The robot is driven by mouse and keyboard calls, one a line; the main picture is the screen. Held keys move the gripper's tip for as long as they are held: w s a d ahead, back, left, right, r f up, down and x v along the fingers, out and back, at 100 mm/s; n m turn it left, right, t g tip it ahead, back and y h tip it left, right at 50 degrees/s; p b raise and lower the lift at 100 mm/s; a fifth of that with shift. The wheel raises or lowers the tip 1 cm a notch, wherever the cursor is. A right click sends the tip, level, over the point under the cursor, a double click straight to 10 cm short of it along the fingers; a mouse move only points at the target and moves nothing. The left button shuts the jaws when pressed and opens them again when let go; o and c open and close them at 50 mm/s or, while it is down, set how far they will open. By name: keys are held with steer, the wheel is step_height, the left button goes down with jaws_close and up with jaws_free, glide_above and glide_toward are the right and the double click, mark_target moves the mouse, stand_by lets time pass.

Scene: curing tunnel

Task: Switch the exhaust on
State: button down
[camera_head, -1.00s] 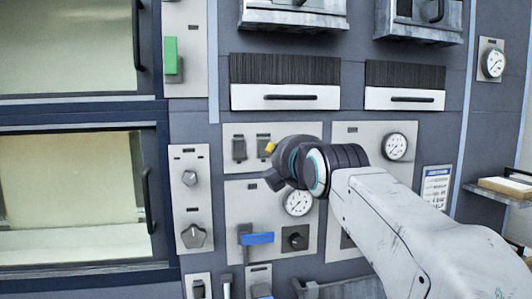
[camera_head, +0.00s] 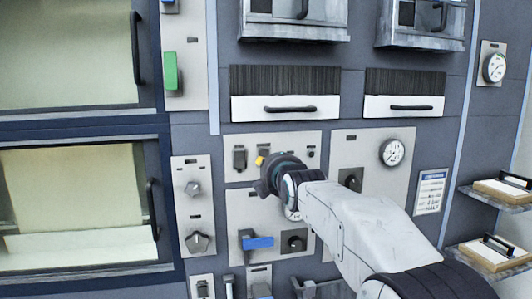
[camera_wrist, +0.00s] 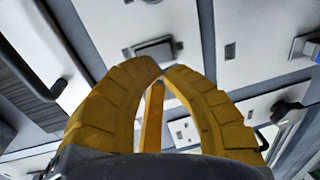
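No exhaust label can be read. A pale upper panel (camera_head: 226,172) carries a dark switch (camera_head: 239,158) at its left and small parts at its right. A second switch beside it is largely hidden by my gripper. My gripper (camera_head: 261,160) is in front of this panel, its yellow tips just right of the left switch. In the wrist view my yellow fingers (camera_wrist: 163,72) converge with their tips together and hold nothing visible. A dark switch-like part (camera_wrist: 152,50) on a pale plate shows just beyond the tips; contact cannot be told.
Below are a gauge (camera_head: 292,213) partly behind my arm, a blue-handled lever (camera_head: 258,242) and a black knob (camera_head: 294,240). Left is a panel with two grey knobs (camera_head: 197,242). Above are drawers with black handles (camera_head: 290,108). Shelves with boards (camera_head: 490,256) stand at right.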

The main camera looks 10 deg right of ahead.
steer(key=w, duration=0.1)
steer(key=w+p, duration=0.1)
steer(key=w, duration=0.2)
steer(key=shift+w+f+p, duration=0.15)
steer(key=shift+f+p, duration=0.1)
steer(key=shift+p, duration=0.15)
steer(key=shift+f, duration=0.15)
